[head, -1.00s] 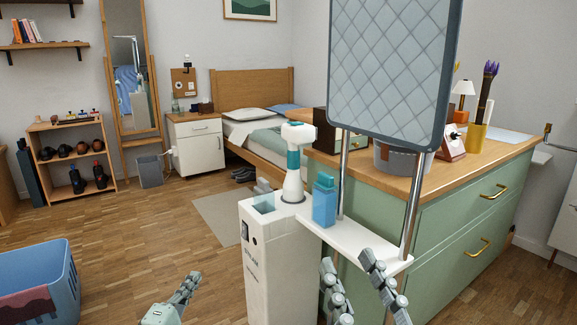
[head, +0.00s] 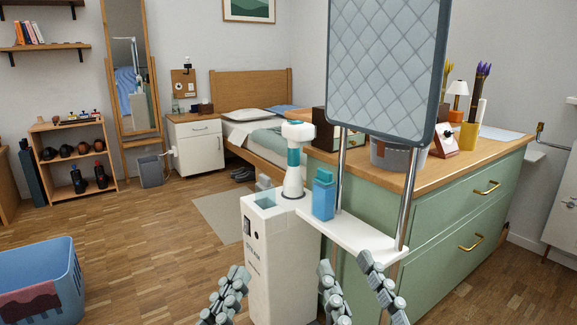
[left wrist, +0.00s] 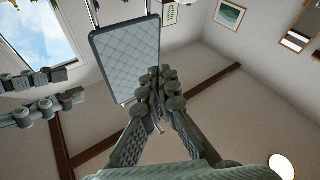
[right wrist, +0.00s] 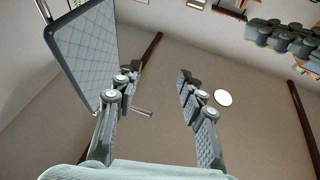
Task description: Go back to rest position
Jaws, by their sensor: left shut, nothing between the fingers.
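My left gripper (head: 232,290) shows low in the middle of the head view, in front of the white garment steamer. In the left wrist view its fingers (left wrist: 157,82) meet at the tips with nothing between them. My right gripper (head: 350,275) is at the bottom of the head view, right of the left one, with fingers pointing up and apart. In the right wrist view its fingers (right wrist: 158,82) are spread with an empty gap. The green dresser (head: 445,235) stands behind on the right; its two visible drawer fronts (head: 475,192) look shut.
The white steamer (head: 280,265) with a quilted board (head: 385,65) on metal poles stands close in front of my grippers. A blue laundry basket (head: 38,275) is at the lower left. Open wood floor (head: 140,235) lies between basket and steamer.

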